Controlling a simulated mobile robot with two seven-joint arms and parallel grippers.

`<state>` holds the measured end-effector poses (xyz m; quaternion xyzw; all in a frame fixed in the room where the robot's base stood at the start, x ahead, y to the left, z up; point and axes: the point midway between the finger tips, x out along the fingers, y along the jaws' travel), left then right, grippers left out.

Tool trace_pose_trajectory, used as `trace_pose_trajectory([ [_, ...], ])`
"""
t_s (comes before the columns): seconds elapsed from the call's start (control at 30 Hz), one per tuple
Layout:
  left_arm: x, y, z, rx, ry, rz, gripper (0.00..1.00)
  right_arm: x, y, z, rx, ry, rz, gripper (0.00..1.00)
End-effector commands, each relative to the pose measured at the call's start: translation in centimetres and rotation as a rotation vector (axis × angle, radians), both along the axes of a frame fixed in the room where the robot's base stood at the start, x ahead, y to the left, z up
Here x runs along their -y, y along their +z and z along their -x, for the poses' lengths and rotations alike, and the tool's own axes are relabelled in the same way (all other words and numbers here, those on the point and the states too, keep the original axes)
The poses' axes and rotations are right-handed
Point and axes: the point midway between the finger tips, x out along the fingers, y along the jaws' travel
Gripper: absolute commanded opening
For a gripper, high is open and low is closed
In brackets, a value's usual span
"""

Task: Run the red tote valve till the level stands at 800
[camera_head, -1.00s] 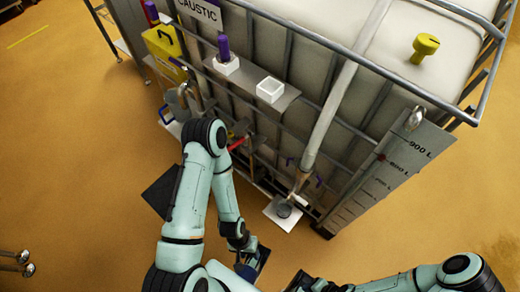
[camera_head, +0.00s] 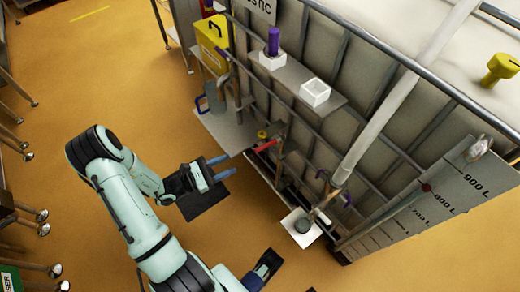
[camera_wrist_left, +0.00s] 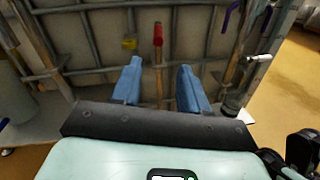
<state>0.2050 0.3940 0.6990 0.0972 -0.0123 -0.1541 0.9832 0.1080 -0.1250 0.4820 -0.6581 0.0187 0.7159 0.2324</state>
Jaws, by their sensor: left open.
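The red valve handle (camera_head: 264,147) is on a pipe low on the front of the caged tote (camera_head: 375,95). It stands upright between my fingers' lines in the left wrist view (camera_wrist_left: 158,34). My left gripper (camera_head: 219,166) is open and empty, its blue fingers pointing at the handle with a gap between. The fingers also show in the left wrist view (camera_wrist_left: 158,86). The level board (camera_head: 440,205) carries marks including 900, 800 and 700 L. A red marker (camera_head: 426,188) sits at its edge near the 800 mark; the exact reading is unclear.
A grey shelf (camera_head: 228,137) juts from the tote beside the handle. A yellow box (camera_head: 212,42) stands behind it. A white plate (camera_head: 290,222) with a grey cup (camera_head: 301,227) lies below another outlet. A dark flat panel (camera_head: 213,202) is under my gripper.

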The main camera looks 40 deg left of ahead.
Motion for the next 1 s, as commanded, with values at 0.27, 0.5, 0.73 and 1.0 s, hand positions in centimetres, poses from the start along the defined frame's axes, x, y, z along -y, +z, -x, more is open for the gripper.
trace_pose_trajectory([
  [0.27, 0.8, 0.2, -3.4, 0.011, 0.007, 0.001, 0.44, 0.1, -0.5, -0.3, 0.009, -0.003, 0.003, 0.29],
  [0.5, 2.4, 0.1, -8.3, 0.010, 0.006, 0.000, 0.44, 0.6, -1.6, -1.5, 0.042, -0.017, 0.019, 0.29],
  [0.73, 3.4, 0.0, -11.6, 0.007, 0.007, 0.000, 0.44, 1.1, -2.4, -2.6, 0.073, -0.029, 0.032, 0.29],
  [1.0, 3.8, 0.1, -12.7, 0.004, 0.008, 0.001, 0.44, 1.3, -2.6, -3.0, 0.082, -0.033, 0.037, 0.29],
])
